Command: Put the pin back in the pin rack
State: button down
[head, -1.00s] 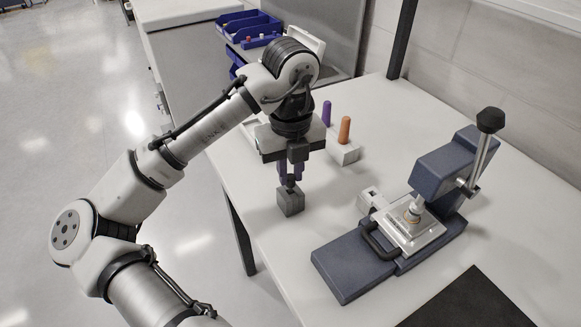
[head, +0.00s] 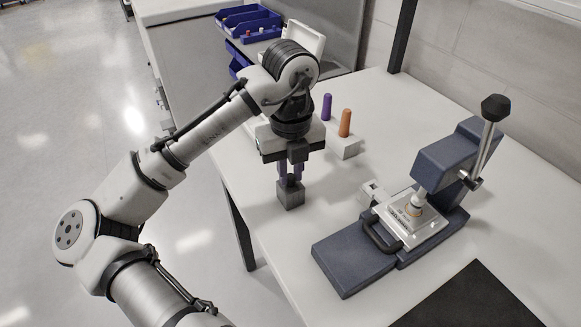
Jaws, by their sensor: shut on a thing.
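The pin rack (head: 344,149) is a pale block on the table behind my gripper, with a purple pin (head: 327,106) and an orange pin (head: 345,123) upright in it. My gripper (head: 290,181) points down in front of the rack, to its left. It is shut on a small dark piece between its fingertips. I cannot tell whether this piece is a pin. A grey block (head: 290,196) is directly under the fingertips and appears to stand on the table. The fingers hide where the dark piece meets the block.
A blue-grey lever press (head: 440,165) with a silver plate (head: 413,224) stands to the right. A black mat (head: 475,300) lies at the front right. Blue bins (head: 250,22) are at the back. The table (head: 270,265) is clear in front of the grey block.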

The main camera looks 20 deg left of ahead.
jog(key=c, duration=1.3)
grip_release()
notch_tip(320, 180, up, 14)
jog(key=shift+f, duration=0.15)
